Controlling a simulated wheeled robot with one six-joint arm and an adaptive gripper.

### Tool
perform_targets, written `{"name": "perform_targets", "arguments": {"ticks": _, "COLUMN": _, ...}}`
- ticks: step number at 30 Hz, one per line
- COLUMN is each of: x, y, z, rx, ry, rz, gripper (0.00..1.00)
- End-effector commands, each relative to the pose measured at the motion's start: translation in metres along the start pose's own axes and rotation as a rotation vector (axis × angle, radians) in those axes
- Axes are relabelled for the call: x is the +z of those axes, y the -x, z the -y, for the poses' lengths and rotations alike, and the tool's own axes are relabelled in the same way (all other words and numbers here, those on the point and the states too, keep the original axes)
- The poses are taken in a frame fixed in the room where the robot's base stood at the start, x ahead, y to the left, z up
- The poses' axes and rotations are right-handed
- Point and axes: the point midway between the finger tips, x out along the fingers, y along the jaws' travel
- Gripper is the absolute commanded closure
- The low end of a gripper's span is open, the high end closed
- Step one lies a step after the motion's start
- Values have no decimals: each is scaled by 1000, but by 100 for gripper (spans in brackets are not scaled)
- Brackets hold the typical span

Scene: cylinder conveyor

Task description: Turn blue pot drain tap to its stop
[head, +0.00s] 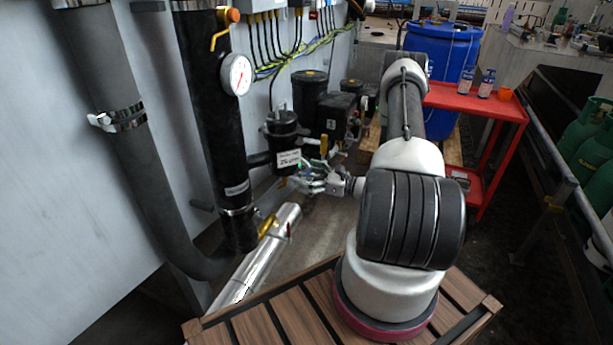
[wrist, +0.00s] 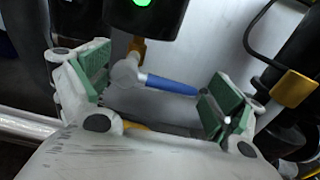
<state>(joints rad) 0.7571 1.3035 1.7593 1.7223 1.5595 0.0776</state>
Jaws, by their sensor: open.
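The drain tap's blue lever (wrist: 172,85) shows in the wrist view, joined to a pale metal tap body (wrist: 127,72) under the dark pot (wrist: 145,18) with a lit green spot. My gripper (wrist: 160,88) is open, with green pads left and right of the lever. The lever lies between the pads; its free end is close to the right pad, and I cannot tell if they touch. In the head view my gripper (head: 318,183) is just below the black pot (head: 283,135) with a white label. The lever cannot be made out there.
A yellow-handled part (wrist: 294,88) is to the right in the wrist view. In the head view a silver pipe (head: 262,255) runs below left of my gripper. A thick black pipe with a gauge (head: 237,75) stands left. A red cart (head: 470,101) is at the right.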

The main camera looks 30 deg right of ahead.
Motion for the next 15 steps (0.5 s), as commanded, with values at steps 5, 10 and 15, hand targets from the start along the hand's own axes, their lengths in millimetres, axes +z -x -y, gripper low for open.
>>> {"name": "perform_targets", "arguments": {"ticks": 5, "x": 0, "y": -5, "z": 0, "rx": 1, "ry": 0, "rz": 0, "gripper": 6}}
{"name": "perform_targets", "arguments": {"ticks": 10, "x": 0, "y": -4, "z": 0, "rx": 0, "ry": 0, "rz": 0, "gripper": 12}}
{"name": "perform_targets", "arguments": {"ticks": 15, "x": 0, "y": -4, "z": 0, "rx": 1, "ry": 0, "rz": -1, "gripper": 43}}
